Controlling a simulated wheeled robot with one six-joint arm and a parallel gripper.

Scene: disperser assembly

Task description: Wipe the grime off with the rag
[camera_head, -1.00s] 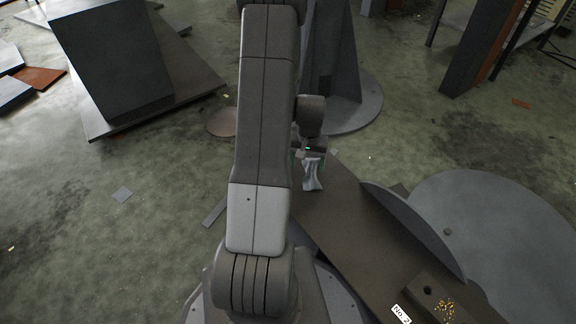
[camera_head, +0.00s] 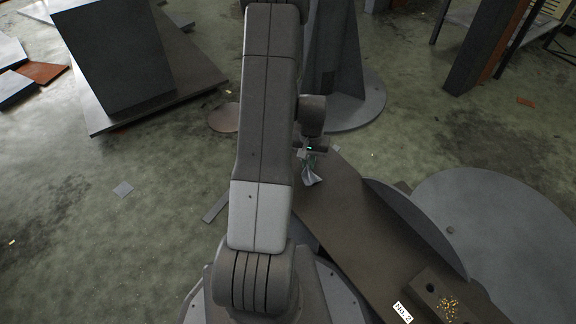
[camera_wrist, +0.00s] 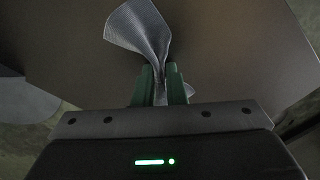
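The rag (camera_head: 311,177) is a light grey cloth that hangs from my gripper (camera_head: 309,153) near the far end of the long brown board. In the wrist view the rag (camera_wrist: 143,30) is pinched and flares out beyond the green fingers of my gripper (camera_wrist: 161,72), which are shut on it. A small end of the cloth shows to the right of the fingers. Yellowish specks of grime (camera_head: 448,308) lie on a dark block (camera_head: 428,285) with a round hole, at the near right. The gripper is well away from these specks.
The brown board (camera_head: 350,222) carries a label reading No. 2 (camera_head: 402,312). A grey curved plate (camera_head: 415,222) stands along its right side, with a large grey disc (camera_head: 500,230) beyond. A tall grey bracket (camera_head: 345,60) stands behind the gripper. Open floor lies at left.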

